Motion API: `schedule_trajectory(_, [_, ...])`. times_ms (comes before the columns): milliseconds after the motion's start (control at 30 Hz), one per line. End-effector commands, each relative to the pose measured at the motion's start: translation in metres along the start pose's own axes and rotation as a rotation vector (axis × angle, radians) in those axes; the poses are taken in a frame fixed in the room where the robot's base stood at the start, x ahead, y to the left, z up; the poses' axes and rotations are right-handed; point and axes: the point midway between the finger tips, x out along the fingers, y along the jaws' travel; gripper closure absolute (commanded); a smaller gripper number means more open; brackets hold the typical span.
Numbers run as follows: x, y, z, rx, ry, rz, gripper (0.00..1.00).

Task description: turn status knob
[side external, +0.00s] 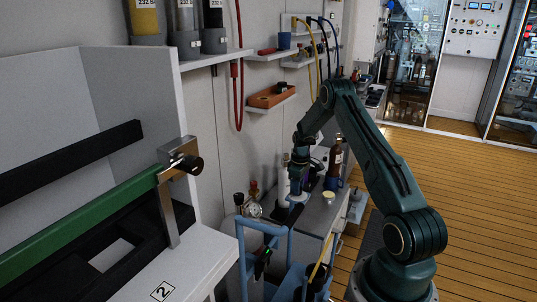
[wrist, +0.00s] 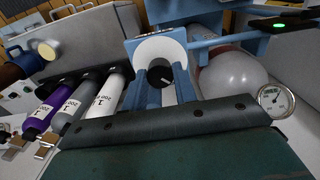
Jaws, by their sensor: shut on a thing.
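The status knob (wrist: 160,77) is a round black knob with a small white mark, set on a white round plate (wrist: 153,47) in the wrist view. My gripper (wrist: 161,88) has its blue fingers on either side of the knob and is shut on it. In the side external view my gripper (side external: 296,184) points down at the blue-framed panel beside the bench. The knob itself is hidden there by the gripper and too small to make out.
Purple, grey and white labelled bottles (wrist: 70,116) lie left of the knob in the wrist view. A pressure gauge (wrist: 276,100) and a pale round vessel (wrist: 232,80) are on the right. A blue frame (side external: 262,228) and a wall shelf (side external: 271,97) stand close to my arm.

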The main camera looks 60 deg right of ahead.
Motion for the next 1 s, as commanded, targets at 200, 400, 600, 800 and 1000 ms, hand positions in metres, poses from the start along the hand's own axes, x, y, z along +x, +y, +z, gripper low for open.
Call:
schedule_trajectory(200, [-0.001,0.0,-0.001,-0.001,0.002,0.001,0.51])
schedule_trajectory(400, [-0.001,0.0,0.0,0.0,0.001,0.001,0.51])
schedule_trajectory(600, [-0.003,0.0,-0.001,0.001,0.001,0.001,0.51])
schedule_trajectory(800, [-0.018,0.001,-0.001,0.001,0.002,0.002,0.51])
schedule_trajectory(1000, [-0.046,0.001,-0.001,0.001,0.003,0.003,0.51])
